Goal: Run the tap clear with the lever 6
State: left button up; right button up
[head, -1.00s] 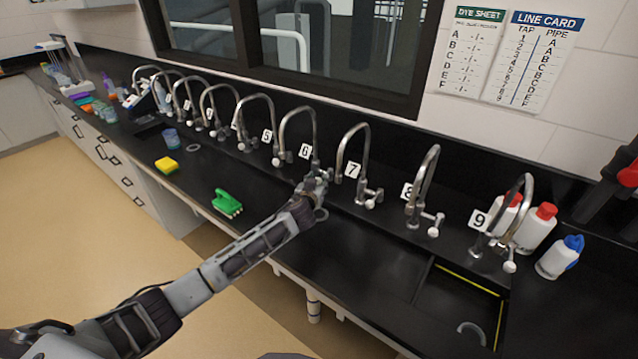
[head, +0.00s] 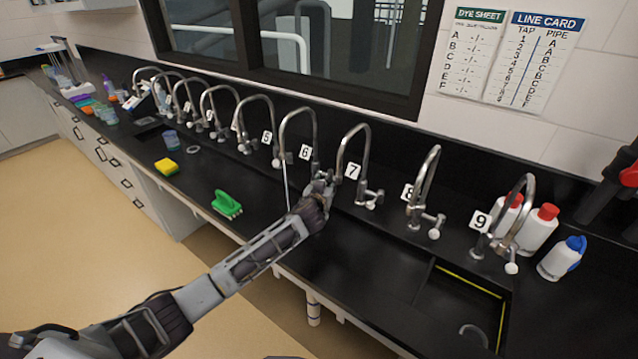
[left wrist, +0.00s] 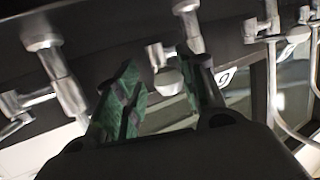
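Tap 6 (head: 298,112) is a chrome gooseneck with a card marked 6 (head: 305,152) behind it. A thin pale stream (head: 286,188) falls from its spout toward the counter. My left gripper (head: 321,188) is at the base of tap 6, covering most of its lever in the head view. In the left wrist view, the green-padded fingers (left wrist: 165,85) stand apart, with a pale lever knob (left wrist: 168,80) between them. I cannot tell whether either finger touches it. My right gripper is not in view.
Tap 7 (head: 354,130) stands close to the right of the gripper. A green brush (head: 227,204) and a yellow sponge (head: 166,166) lie on the black counter to the left. White bottles (head: 538,230) stand near tap 9. A line card (head: 535,60) hangs on the wall.

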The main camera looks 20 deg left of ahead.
pick_arm(q)
jog(key=shift+w+d, duration=0.1)
jog(key=shift+d, duration=0.7)
jog(key=shift+d+b, duration=0.65)
jog(key=shift+d, duration=0.65)
jog(key=shift+a, duration=0.1)
dwell(0.9)
dwell(0.8)
